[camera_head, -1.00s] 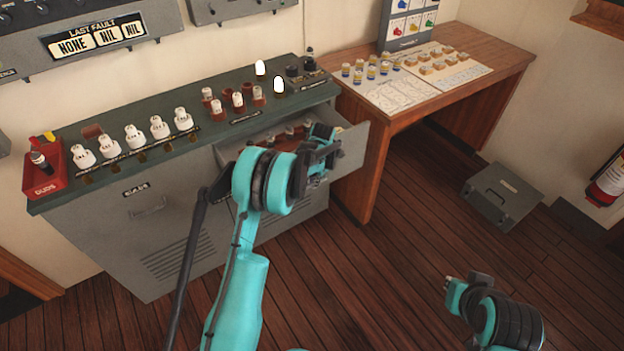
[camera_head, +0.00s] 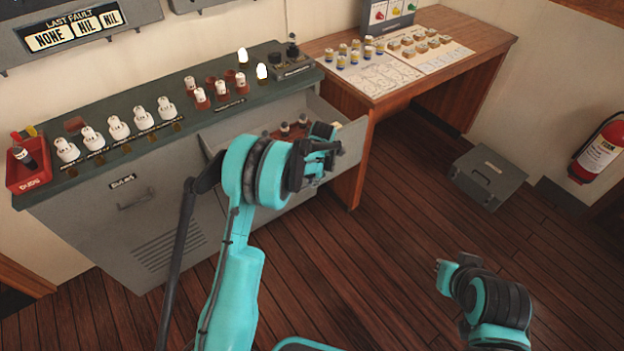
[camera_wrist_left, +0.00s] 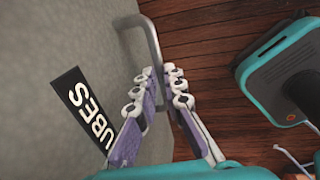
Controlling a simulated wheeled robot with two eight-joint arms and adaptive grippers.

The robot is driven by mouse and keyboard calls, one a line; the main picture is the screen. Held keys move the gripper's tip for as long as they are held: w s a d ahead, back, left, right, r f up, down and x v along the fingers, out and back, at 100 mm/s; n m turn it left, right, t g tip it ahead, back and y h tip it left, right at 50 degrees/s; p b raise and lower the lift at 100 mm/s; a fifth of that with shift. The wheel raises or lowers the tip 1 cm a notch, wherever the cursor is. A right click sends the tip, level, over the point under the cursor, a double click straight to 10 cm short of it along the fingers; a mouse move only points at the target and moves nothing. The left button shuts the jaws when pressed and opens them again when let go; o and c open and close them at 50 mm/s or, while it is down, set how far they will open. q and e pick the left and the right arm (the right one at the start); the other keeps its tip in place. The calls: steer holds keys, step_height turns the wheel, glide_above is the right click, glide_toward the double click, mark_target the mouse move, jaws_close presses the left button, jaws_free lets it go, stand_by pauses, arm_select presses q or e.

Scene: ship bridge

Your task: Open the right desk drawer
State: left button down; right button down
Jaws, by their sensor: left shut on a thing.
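The right desk drawer (camera_head: 351,146) is a grey drawer under the dark green desk top. It stands partly pulled out, and its inside shows from above. My left gripper (camera_head: 322,158) is at the drawer's front in the head view. In the left wrist view, my left gripper's purple-and-white fingers (camera_wrist_left: 160,80) are shut on the grey bar handle (camera_wrist_left: 152,38) of the drawer front. A black label ending in "UBES" (camera_wrist_left: 88,108) is beside the handle. My right gripper (camera_head: 442,272) hangs over the floor, away from the desk; its fingers are too small to judge.
Several dark, small items (camera_head: 294,128) stand inside the drawer. A wooden table (camera_head: 470,58) adjoins the desk on the right. A grey box (camera_head: 488,177) and a fire extinguisher (camera_head: 601,150) are at the right. The plank floor before the desk is clear.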

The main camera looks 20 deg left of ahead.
arm_select(q)
steer(key=c, duration=1.6)
jaws_free()
step_height(320, 180, up, 12)
steer(key=s+d, duration=0.1)
steer(key=shift+s+d, duration=0.2)
steer(key=shift+d, duration=0.15)
steer(key=shift+f, duration=0.1)
